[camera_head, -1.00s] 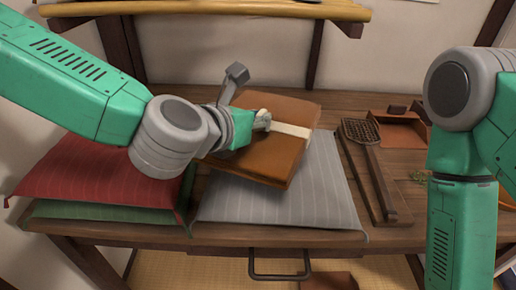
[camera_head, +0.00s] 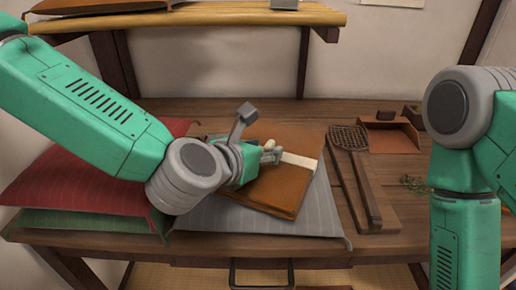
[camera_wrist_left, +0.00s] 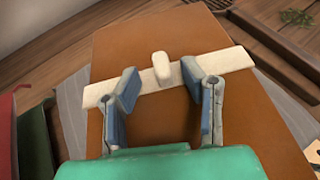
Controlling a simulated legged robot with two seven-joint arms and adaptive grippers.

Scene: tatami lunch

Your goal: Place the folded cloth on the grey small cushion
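The folded cloth, a flat brown slab (camera_head: 283,190) with a pale band and a small upright knob, lies on the grey small cushion (camera_head: 318,218), turned at an angle. The cloth (camera_wrist_left: 165,125) fills the middle of the left wrist view, with a strip of the grey cushion (camera_wrist_left: 72,115) at its left. My left gripper (camera_head: 272,154) is just over the band. In the left wrist view its fingers (camera_wrist_left: 158,82) are spread apart, with the pale knob between and slightly beyond the tips, apart from both. My right gripper is out of view; only my right arm shows.
A red cushion (camera_head: 85,185) on a green one (camera_head: 90,222) lies at the left, under my left arm. A woven paddle (camera_head: 348,140) on a wooden board (camera_head: 385,213) and a brown tray (camera_head: 392,140) are at the right. A shelf (camera_head: 215,18) hangs behind.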

